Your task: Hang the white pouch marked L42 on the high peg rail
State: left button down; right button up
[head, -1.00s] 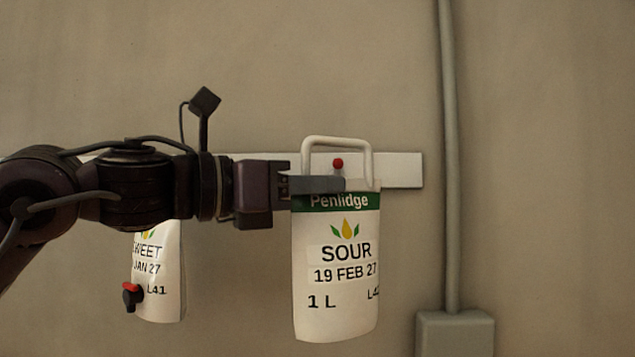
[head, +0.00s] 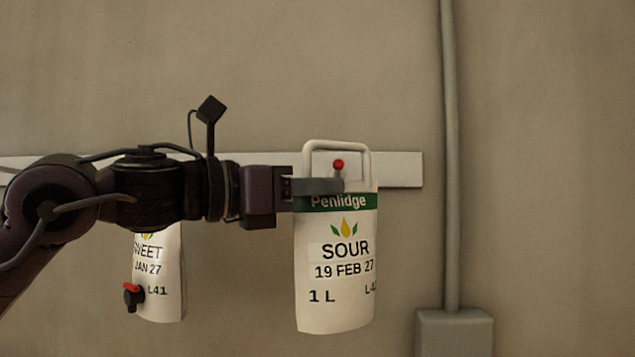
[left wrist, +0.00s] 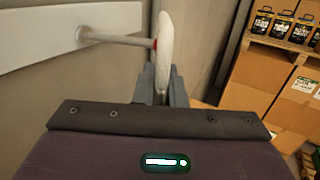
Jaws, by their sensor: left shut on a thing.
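The white SOUR pouch (head: 335,268), its L42 mark partly cut off at the right edge, hangs upright from my left gripper (head: 338,186). The gripper is shut on its top, just below the stiff white loop handle (head: 337,145). The red-tipped peg (head: 338,166) on the white rail (head: 398,170) shows inside the loop's outline. In the left wrist view, the peg (left wrist: 118,39) reaches from the rail (left wrist: 60,25) to the handle (left wrist: 165,48). Its red tip is at the handle's wall side, so I cannot tell whether it is through the loop. My right gripper is out of view.
Another white pouch (head: 160,275), marked SWEET and L41, hangs at left, partly behind my arm. A grey conduit (head: 449,160) and box (head: 455,333) are on the wall at right. Cardboard boxes (left wrist: 265,80) stand on the right in the left wrist view.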

pick_arm(q)
jog(key=shift+w+r+p, duration=0.15)
jog(key=shift+w+p, duration=0.25)
jog(key=shift+w, duration=0.45)
jog(key=shift+w+r+p, duration=0.1)
jog(key=shift+w+p, duration=0.3)
jog(key=shift+w, duration=0.45)
jog(key=shift+w+f+b, duration=0.35)
jog(key=shift+w+f, duration=0.15)
jog(key=shift+f, duration=0.25)
dwell(0.3)
